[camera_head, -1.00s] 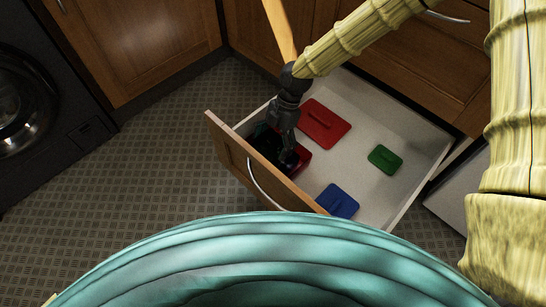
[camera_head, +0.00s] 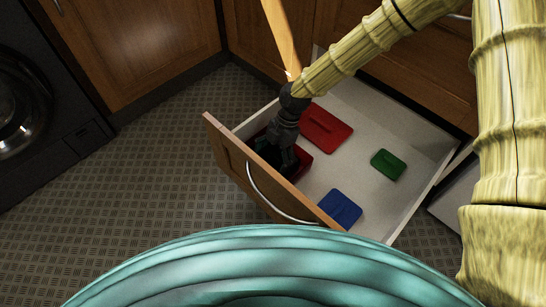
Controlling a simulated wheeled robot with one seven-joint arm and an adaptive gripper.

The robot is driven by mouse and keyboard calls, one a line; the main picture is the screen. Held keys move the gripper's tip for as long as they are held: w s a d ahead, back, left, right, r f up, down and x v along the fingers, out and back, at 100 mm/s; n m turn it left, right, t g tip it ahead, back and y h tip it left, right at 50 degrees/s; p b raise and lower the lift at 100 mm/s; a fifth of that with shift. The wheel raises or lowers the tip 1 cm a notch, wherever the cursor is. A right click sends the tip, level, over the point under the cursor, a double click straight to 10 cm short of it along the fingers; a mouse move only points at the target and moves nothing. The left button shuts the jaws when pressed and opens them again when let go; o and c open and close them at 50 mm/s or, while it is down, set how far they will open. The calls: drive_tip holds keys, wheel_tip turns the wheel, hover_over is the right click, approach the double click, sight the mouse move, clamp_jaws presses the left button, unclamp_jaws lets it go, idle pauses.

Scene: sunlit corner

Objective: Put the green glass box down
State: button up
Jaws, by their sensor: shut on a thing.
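My gripper (camera_head: 283,158) points down into the front left corner of the open drawer (camera_head: 395,210). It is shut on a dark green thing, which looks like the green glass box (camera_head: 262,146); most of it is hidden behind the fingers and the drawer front. A dark red box (camera_head: 303,165) shows just right of the fingers in the same corner. I cannot tell whether the green box touches the red box or the drawer floor.
Flat red (camera_head: 326,128), green (camera_head: 388,165) and blue (camera_head: 340,208) lids with handles lie on the drawer floor. The drawer front with its metal handle (camera_head: 262,192) stands close by the gripper. Bare drawer floor lies between the lids. A washing machine (camera_head: 50,110) is at left.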

drive_tip(key=o, duration=1)
drive_tip(key=shift+f, duration=0.1)
drive_tip(key=shift+c, duration=0.2)
drive_tip(key=p+v, duration=0.5)
drive_tip(key=v, duration=0.7)
drive_tip(key=shift+r, duration=0.3)
